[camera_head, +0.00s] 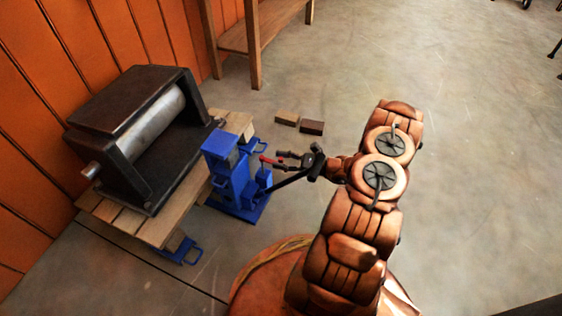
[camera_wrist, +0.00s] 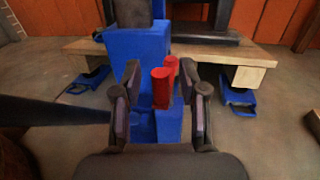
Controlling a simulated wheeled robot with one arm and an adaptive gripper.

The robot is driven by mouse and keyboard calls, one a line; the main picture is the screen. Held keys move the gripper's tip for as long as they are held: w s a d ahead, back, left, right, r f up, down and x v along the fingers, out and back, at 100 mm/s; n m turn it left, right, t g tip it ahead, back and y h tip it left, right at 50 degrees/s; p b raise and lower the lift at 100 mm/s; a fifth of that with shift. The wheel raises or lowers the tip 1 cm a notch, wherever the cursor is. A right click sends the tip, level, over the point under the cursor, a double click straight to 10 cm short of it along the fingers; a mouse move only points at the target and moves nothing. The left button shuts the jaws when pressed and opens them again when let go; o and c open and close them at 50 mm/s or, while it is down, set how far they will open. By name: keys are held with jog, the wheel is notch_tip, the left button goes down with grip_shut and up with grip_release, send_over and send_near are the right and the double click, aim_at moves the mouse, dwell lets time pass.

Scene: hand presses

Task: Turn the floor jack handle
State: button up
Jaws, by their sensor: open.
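The blue floor jack (camera_head: 222,150) stands upright on the floor at the near edge of the wooden platform; it fills the middle of the wrist view (camera_wrist: 138,48). Two red pieces stand low on its near side, a red upright cylinder (camera_wrist: 160,88) in front of another. A long black bar (camera_head: 290,180) slopes from the jack's base towards my wrist; a dark bar (camera_wrist: 55,111) also enters the wrist view from the left. My gripper (camera_head: 283,161) is open beside the jack, its fingers (camera_wrist: 160,82) to either side of the red pieces in the wrist view. Contact cannot be told.
A heavy dark press with a steel roller (camera_head: 150,128) rests on the wooden platform (camera_head: 155,232). Another blue jack (camera_head: 183,250) is under its near corner. Two small blocks (camera_head: 312,127) lie on the floor behind the jack. A wooden bench (camera_head: 254,45) stands behind.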

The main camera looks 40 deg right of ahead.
grip_shut()
dwell(0.4)
dwell(0.4)
